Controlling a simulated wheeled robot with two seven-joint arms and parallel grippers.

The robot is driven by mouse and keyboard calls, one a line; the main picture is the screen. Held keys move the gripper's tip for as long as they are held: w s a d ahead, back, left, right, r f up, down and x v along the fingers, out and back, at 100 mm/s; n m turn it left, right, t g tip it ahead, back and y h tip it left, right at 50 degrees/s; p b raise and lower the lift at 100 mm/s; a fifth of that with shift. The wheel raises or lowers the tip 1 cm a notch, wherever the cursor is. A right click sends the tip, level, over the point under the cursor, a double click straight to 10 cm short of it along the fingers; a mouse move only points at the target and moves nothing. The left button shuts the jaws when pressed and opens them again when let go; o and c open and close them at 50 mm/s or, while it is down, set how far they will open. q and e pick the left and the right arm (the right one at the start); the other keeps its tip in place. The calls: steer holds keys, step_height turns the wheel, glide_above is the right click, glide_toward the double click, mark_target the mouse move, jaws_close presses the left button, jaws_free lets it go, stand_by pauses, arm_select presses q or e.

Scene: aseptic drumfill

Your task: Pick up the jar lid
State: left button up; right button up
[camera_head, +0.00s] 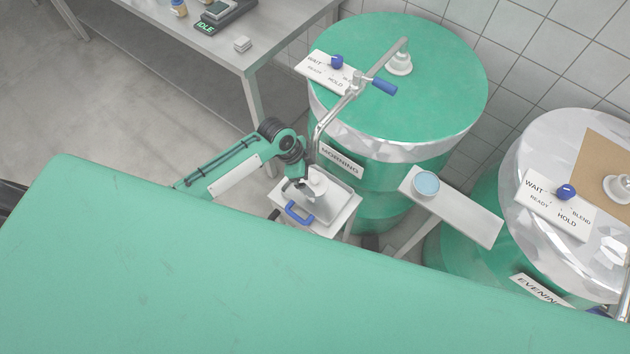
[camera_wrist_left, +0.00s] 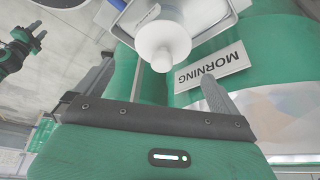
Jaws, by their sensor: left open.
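A white round piece with a narrower knob-like neck (camera_head: 317,184), which looks like the jar lid, sits on a small white stand (camera_head: 340,212) in front of the MORNING drum. In the left wrist view the white piece (camera_wrist_left: 163,42) shows large, beyond and between my fingers. My left gripper (camera_head: 299,189) is close beside it on its left. Its fingers (camera_wrist_left: 158,88) are spread, with nothing held between them. Whether a finger touches the piece cannot be told. Another green arm end with a dark gripper (camera_wrist_left: 30,42), seemingly my right one, shows small at the wrist view's left edge.
A bent metal pipe with a blue handle (camera_head: 383,86) rises beside the stand, close to my left wrist. A blue-topped round container (camera_head: 427,184) stands on a white shelf (camera_head: 470,215). The MORNING drum (camera_head: 440,95) and EVENING drum (camera_head: 520,160) stand behind. A bench (camera_head: 170,40) is at the back left.

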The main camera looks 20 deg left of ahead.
mark_target(315, 178)
arm_select(q)
steer(key=shift+d+f, duration=0.1)
steer(key=shift+f, duration=0.2)
steer(key=p+x, duration=0.1)
steer(key=x, duration=0.2)
steer(key=shift+w+p, duration=0.15)
steer(key=shift+p, duration=0.15)
steer(key=shift+d+f, duration=0.2)
steer(key=shift+f, duration=0.5)
steer(key=c, duration=1)
